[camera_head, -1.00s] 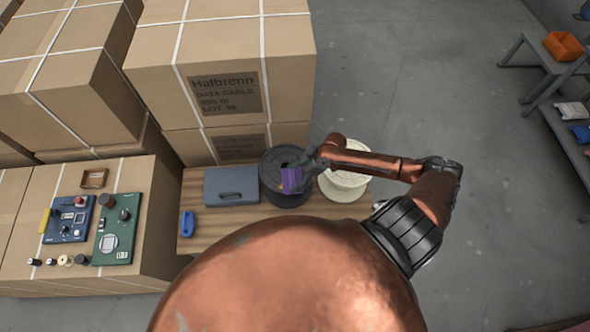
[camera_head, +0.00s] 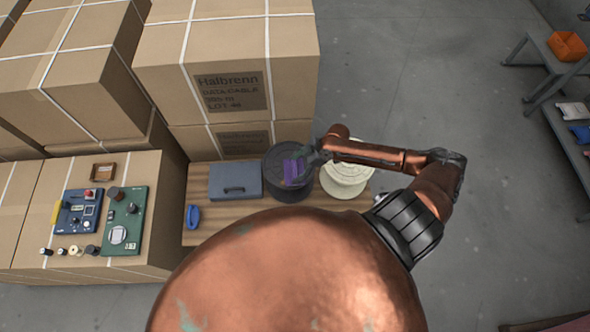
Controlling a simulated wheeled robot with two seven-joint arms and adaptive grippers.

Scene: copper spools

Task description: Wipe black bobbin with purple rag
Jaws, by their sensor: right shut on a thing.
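The black bobbin (camera_head: 274,163) stands on the wooden bench, right of a grey-blue case. The purple rag (camera_head: 291,169) is in my right gripper (camera_head: 301,165), over the right part of the bobbin's top. The gripper is shut on the rag. Whether the rag touches the bobbin is hard to tell at this size. The gripper and rag hide part of the bobbin's top. My left gripper is not in view.
A cream spool (camera_head: 345,180) stands right beside the black bobbin, under my right arm. The grey-blue case (camera_head: 235,181) and a blue object (camera_head: 192,217) lie left on the wooden bench (camera_head: 222,214). Tall cardboard boxes (camera_head: 235,60) stand behind.

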